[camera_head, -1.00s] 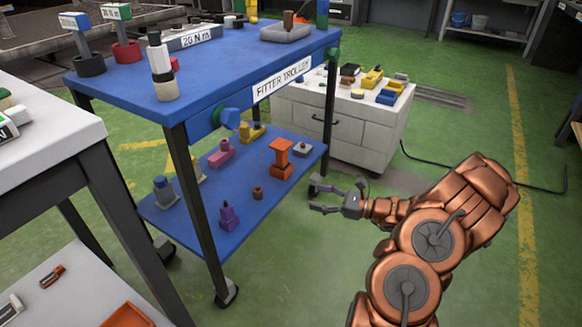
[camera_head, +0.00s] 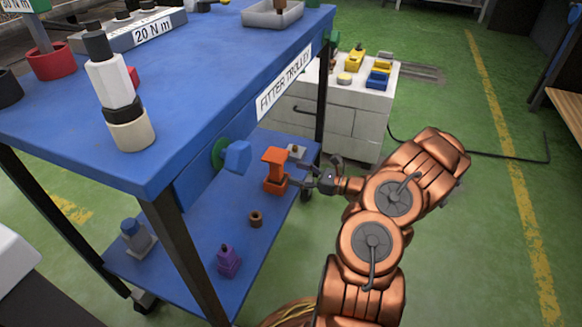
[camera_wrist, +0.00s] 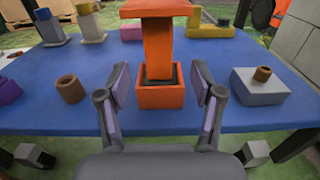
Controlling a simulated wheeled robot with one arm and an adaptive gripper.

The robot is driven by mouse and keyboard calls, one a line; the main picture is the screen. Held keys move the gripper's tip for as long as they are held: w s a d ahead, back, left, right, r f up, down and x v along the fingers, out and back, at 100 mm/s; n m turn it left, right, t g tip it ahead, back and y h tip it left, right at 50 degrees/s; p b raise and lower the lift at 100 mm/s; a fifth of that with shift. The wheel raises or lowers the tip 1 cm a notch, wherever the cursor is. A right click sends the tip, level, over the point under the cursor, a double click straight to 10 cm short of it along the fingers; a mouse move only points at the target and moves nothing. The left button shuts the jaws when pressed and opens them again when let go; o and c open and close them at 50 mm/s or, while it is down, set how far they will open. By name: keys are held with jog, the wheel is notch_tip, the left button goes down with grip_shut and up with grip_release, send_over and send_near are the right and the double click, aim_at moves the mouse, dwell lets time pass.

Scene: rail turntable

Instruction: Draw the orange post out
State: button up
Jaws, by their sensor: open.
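The orange post (camera_head: 273,167) stands upright in its orange square base (camera_head: 275,185) on the lower blue shelf (camera_head: 190,234). It has a wide flat orange top. In the wrist view the post (camera_wrist: 158,45) rises from the base (camera_wrist: 160,95), with a dark ring around its foot. My gripper (camera_head: 312,176) is at the shelf's right edge, just right of the base. In the wrist view my gripper (camera_wrist: 160,88) is open, with one finger on each side of the base and the post ahead between them. I see no contact with the post.
A grey block with a brown peg (camera_wrist: 260,85) stands right of the base. A brown ring (camera_head: 256,219) and a purple piece (camera_head: 228,260) stand to its left. The upper tabletop (camera_head: 205,75) overhangs the shelf, and a dark trolley leg (camera_head: 321,105) rises behind.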

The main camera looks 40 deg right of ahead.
aim_at(281, 170)
jog(key=b+x, duration=0.2)
jog(key=x, duration=0.4)
jog(key=shift+w+a+f+b, duration=0.1)
jog(key=shift+a+b, duration=0.2)
jog(key=shift+w+a, duration=0.25)
jog(key=shift+w, duration=0.25)
jog(key=shift+c, duration=0.2)
jog(key=shift+s, duration=0.1)
grip_shut()
dwell(0.3)
